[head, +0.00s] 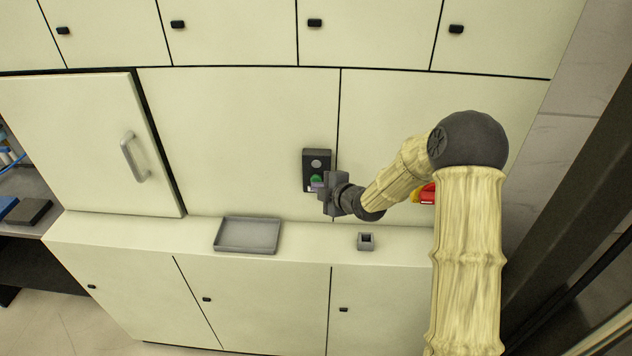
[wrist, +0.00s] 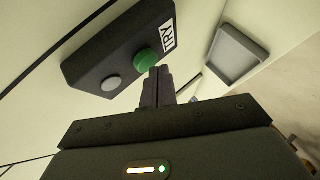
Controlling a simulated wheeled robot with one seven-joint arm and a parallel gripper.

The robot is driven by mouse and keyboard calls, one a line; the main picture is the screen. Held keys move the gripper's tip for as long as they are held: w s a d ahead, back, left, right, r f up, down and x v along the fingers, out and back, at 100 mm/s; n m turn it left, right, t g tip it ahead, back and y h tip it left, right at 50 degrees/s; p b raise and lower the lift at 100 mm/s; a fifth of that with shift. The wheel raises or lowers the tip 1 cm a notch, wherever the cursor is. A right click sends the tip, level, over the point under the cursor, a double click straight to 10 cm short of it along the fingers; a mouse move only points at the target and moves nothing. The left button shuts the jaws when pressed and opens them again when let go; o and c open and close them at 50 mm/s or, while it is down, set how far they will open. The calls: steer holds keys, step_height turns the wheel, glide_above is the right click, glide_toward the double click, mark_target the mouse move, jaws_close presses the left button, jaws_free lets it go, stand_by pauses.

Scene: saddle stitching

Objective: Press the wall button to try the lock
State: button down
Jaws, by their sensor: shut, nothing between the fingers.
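The wall button box is a dark panel (head: 317,160) on the cream cabinet front, left of my arm in the head view. It bears a grey round disc (head: 316,164) above and a green button (head: 316,180) below, partly hidden by my gripper there. In the wrist view the green button (wrist: 147,62) sits beside a white TRY label (wrist: 168,36). My gripper (head: 322,192) is shut and empty. In the wrist view its fingertips (wrist: 160,72) are right at the green button's edge; I cannot tell whether they touch it.
A grey tray (head: 248,250) lies on the ledge (head: 300,236), below and left of the panel. A small grey square holder (head: 366,242) stands right of it. A door with a handle (head: 134,158) is at left. A red and yellow object (head: 427,194) is partly behind my arm.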

steer(key=shift+w, duration=0.45)
stand_by(0.6)
steer(key=shift+s+b, duration=0.15)
steer(key=shift+b, duration=0.15)
steer(key=shift+s+b, duration=0.5)
steer(key=shift+s, duration=0.25)
steer(key=s+b, duration=0.3)
steer(key=s, duration=0.2)
steer(key=shift+a, duration=0.1)
stand_by(0.8)
